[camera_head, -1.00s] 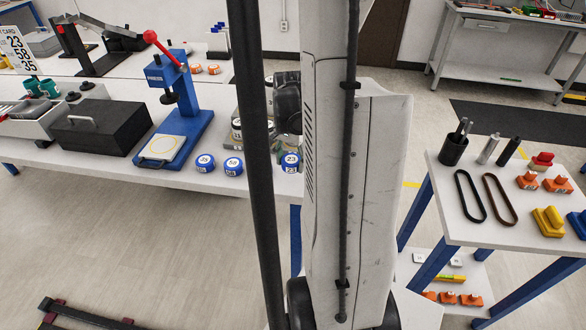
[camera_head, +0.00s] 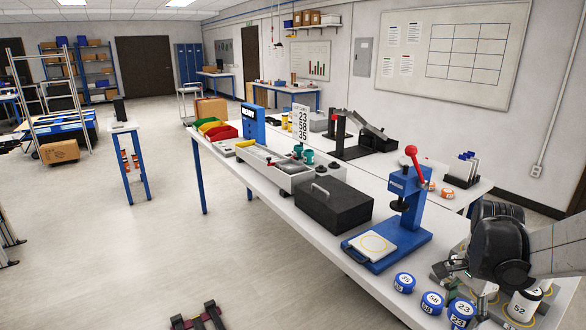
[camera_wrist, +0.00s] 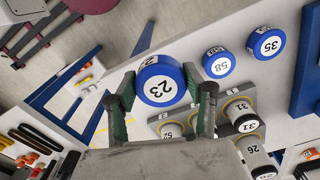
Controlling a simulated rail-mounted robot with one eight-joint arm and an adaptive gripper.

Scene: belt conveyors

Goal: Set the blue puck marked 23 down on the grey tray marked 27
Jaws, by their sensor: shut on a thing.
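The blue puck marked 23 (camera_wrist: 160,80) has a white top and is gripped between the two fingers of my gripper (camera_wrist: 165,88) in the wrist view. In the head view the puck (camera_head: 461,310) shows at the bottom right, below the dark body of my gripper, close to the bench's front edge. I cannot tell whether it touches the bench top. No marking 27 is legible in either view. A grey holder with yellow rings (camera_wrist: 236,102) lies beside the gripper in the wrist view, but I cannot tell whether it is the tray marked 27.
Blue pucks marked 58 (camera_head: 432,302) and 35 (camera_head: 404,282) stand on the bench beside the held puck. White-topped cylinders, one marked 52 (camera_head: 523,306), stand close to my gripper. A blue press (camera_head: 398,215) and black box (camera_head: 320,205) are farther left.

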